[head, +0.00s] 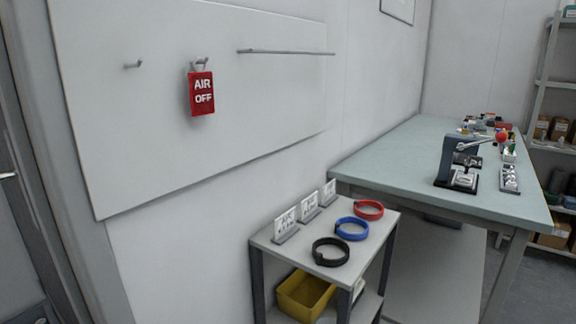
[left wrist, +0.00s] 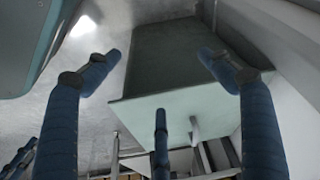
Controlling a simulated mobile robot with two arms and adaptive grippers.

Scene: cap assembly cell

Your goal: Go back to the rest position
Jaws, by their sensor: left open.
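My left gripper (left wrist: 161,58) shows in the left wrist view with its blue fingers spread apart and nothing between them. It is in the air, and a grey and pale-green surface (left wrist: 180,105) shows beyond the fingers. I cannot tell how far away that surface is. Neither gripper shows in the head view. My right gripper is in neither view.
A red AIR OFF sign (head: 202,93) hangs on a hook on the wall panel (head: 120,140). A small cart (head: 290,246) holds black, blue and red rings, small cards and a yellow bin (head: 303,296). A workbench (head: 400,160) with a lever press (head: 460,165) stands at right, near shelves (head: 552,85).

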